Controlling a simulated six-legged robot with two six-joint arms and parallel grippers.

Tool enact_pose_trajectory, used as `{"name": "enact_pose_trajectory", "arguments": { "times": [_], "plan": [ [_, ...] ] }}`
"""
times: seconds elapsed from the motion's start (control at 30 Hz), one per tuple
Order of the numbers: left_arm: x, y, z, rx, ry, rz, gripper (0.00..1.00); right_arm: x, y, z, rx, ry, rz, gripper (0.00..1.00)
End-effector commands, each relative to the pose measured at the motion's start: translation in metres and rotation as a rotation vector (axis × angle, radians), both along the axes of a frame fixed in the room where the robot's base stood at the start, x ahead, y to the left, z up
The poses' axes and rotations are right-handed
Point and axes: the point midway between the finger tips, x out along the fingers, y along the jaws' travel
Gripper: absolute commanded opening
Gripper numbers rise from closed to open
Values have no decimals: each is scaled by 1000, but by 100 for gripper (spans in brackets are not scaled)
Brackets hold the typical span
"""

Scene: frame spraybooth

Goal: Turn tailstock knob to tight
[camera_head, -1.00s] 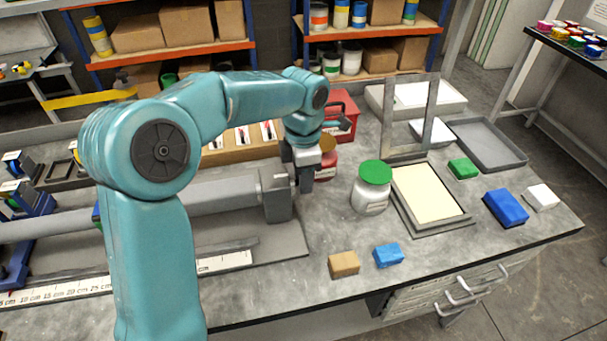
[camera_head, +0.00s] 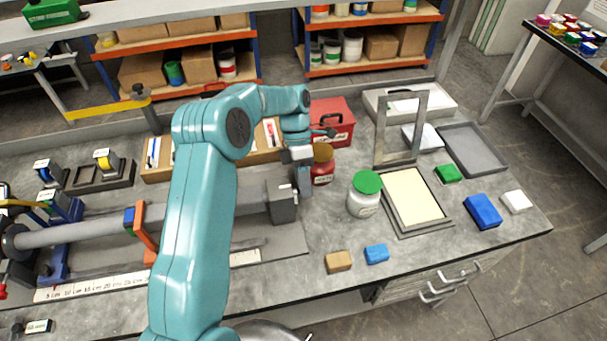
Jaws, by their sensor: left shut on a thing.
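The tailstock (camera_head: 284,207) is a grey block on the bench, at the right end of a long grey bar (camera_head: 95,229). My left gripper (camera_head: 304,187) points down at the upper right side of this block. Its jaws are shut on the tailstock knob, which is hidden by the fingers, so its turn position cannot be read. My left arm comes up from the lower middle and covers part of the bar. My right gripper is not in view.
A red-labelled jar (camera_head: 322,166) stands close behind the gripper, with a red toolbox (camera_head: 331,122) beyond. Tan (camera_head: 338,262) and blue (camera_head: 376,254) blocks lie near the front edge.

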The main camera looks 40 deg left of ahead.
Motion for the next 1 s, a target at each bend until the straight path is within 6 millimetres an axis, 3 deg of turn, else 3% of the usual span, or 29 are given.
{"name": "enact_pose_trajectory", "arguments": {
  "times": [0.13, 0.6, 0.63, 0.7, 1.0],
  "plan": [
    [1, 0, 0, -29, 22, 1, 3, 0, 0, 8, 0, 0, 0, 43],
    [1, 0, -1, -39, 31, -1, 3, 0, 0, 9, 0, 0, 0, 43],
    [0, 0, -1, -39, 31, -1, 40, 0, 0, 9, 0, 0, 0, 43],
    [1, 0, -1, -39, 31, -1, 58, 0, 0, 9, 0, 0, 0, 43],
    [1, 1, 0, -37, 30, 0, 58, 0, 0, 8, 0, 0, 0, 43]
  ]
}}
